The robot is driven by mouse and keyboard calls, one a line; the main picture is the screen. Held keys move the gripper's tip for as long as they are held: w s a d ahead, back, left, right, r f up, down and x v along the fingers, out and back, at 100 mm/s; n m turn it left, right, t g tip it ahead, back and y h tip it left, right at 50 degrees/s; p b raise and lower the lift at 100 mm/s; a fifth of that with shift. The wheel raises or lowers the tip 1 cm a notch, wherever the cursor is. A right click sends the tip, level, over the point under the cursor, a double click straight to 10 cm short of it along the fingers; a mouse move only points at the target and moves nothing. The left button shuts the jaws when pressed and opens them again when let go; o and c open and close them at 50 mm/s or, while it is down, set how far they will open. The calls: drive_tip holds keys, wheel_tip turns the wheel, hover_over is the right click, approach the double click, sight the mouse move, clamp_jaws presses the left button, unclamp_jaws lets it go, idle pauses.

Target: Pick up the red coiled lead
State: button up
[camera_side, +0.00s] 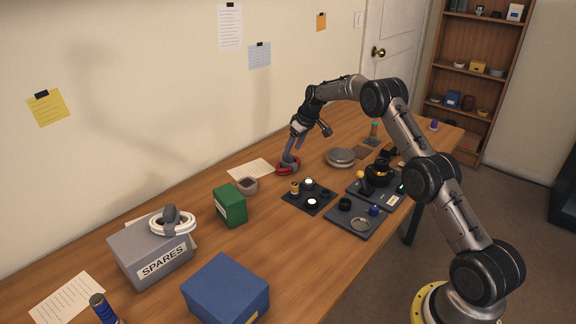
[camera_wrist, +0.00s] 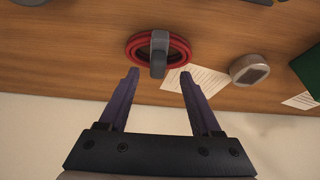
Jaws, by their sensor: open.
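The red coiled lead (camera_wrist: 133,44) lies on the wooden table, a red ring with a grey upright piece (camera_wrist: 159,52) across it. In the side view the lead (camera_side: 282,170) is near the wall edge of the table, and my gripper's fingers partly hide it. My gripper (camera_wrist: 158,74) is open and empty in the wrist view, its two fingertips just short of the lead with the grey piece between their lines. In the side view my gripper (camera_side: 294,152) points down over the lead. I cannot tell whether a finger touches it.
A grey cup (camera_side: 247,186), paper sheet (camera_side: 250,170) and green box (camera_side: 230,206) are left of the lead.

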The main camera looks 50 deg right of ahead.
sight(288, 161)
drive_tip(key=shift+x, duration=2.4)
drive_tip(key=shift+w+d, duration=0.1)
drive_tip(key=shift+r, duration=0.1)
clamp_jaws()
